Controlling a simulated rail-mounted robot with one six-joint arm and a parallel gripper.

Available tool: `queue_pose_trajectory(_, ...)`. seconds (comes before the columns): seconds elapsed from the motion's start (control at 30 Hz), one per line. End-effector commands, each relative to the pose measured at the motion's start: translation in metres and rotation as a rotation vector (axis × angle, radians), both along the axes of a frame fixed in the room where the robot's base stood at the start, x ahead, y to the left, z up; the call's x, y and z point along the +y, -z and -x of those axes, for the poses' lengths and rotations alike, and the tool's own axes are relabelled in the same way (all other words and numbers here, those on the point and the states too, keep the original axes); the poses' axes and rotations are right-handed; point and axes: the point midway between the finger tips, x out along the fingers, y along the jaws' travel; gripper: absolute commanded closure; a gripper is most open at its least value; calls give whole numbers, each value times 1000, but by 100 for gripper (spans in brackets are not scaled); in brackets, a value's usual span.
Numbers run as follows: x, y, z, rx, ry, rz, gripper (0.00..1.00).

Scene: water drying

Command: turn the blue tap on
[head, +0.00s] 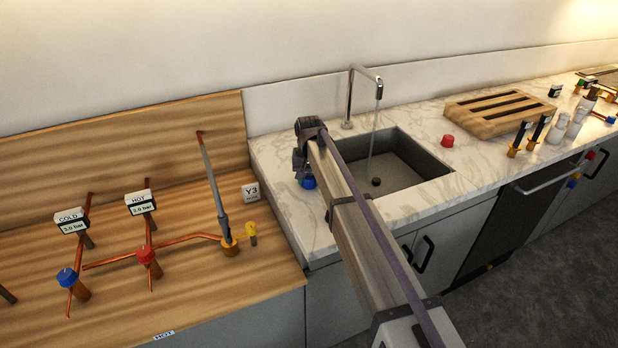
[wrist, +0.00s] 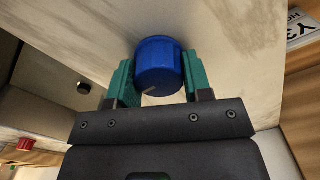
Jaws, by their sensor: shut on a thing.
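The blue tap (head: 309,182) is a round blue knob on the marble counter, left of the sink (head: 400,160). In the wrist view the blue tap (wrist: 159,65) sits between the two teal fingers of my gripper (wrist: 159,78), which is shut on it. In the head view my gripper (head: 301,165) is at the knob and partly hides it. The faucet (head: 350,98) stands behind the sink, and a thin stream of water runs from its spout into the basin.
A wooden panel (head: 110,240) at left carries copper pipes, gauges, another blue knob (head: 67,277) and a red knob (head: 146,255). A red cap (head: 447,140) and a slatted wooden board (head: 500,112) lie right of the sink. My arm crosses the counter's front edge.

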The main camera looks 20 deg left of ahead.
Motion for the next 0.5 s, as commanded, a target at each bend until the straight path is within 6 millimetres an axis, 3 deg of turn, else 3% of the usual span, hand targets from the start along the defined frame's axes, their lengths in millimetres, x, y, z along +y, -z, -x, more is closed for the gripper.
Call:
queue_pose_trajectory(0.1, 0, 0, 0, 0, 1, 0, 78)
queue_pose_trajectory(0.13, 0, 0, 0, 0, 1, 0, 52)
queue_pose_trajectory(0.2, 0, 0, 0, 0, 1, 0, 45)
queue_pose_trajectory(0.37, 0, 0, 0, 0, 0, 0, 30)
queue_pose_trajectory(0.5, 0, 0, 0, 0, 0, 0, 29)
